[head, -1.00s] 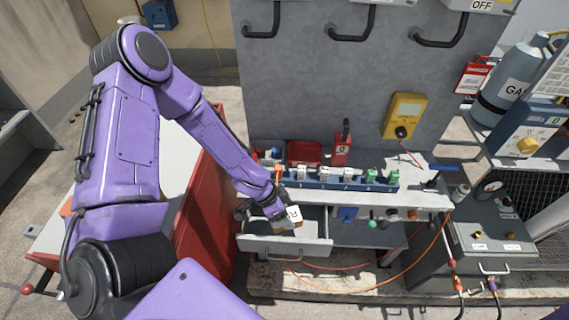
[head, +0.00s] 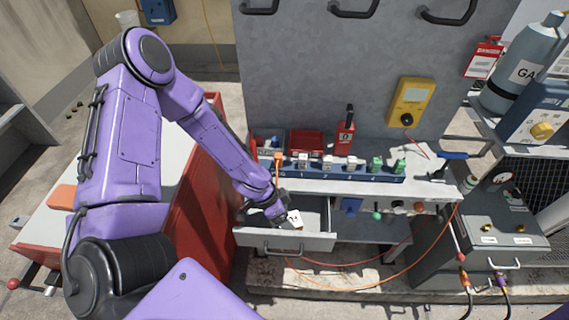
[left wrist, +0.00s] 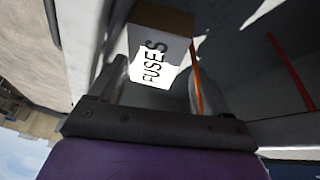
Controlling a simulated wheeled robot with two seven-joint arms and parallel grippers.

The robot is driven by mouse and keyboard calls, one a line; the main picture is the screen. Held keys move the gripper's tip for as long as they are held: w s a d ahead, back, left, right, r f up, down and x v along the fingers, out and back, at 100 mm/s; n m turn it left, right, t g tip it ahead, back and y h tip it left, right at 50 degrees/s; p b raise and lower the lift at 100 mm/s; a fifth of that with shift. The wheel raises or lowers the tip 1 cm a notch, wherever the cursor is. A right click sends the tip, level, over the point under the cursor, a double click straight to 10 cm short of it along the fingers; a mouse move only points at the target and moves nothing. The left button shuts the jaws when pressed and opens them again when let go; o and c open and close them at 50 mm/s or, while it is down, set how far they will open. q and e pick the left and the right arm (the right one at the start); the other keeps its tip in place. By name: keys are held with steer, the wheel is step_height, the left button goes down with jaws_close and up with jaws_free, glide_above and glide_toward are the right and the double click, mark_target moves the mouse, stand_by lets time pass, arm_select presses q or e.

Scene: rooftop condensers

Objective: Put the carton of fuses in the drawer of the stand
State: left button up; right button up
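The carton of fuses (head: 295,217) is a small box with a white face, and in the left wrist view its brown side and the word FUSES show (left wrist: 155,62). My left gripper (head: 282,215) is shut on it, with a finger on either side in the left wrist view (left wrist: 160,85). The grey drawer (head: 290,242) of the stand (head: 435,192) is pulled open. The carton is over or inside the drawer's opening, behind its front panel. I cannot tell whether it touches the drawer floor. My right gripper is not in view.
A blue strip (head: 345,172) with several fuse-like blocks lies on the stand's top. Red and grey bins (head: 305,143) stand behind it. A red cabinet (head: 205,200) is close on the left. Orange and red hoses hang below the drawer.

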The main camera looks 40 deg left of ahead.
arm_select(q)
steer(key=shift+s, duration=0.1)
steer(key=p+v, duration=0.1)
steer(key=v, duration=0.9)
steer(key=shift+r+p, duration=0.2)
steer(key=shift+p, duration=0.2)
steer(key=shift+a, duration=0.15)
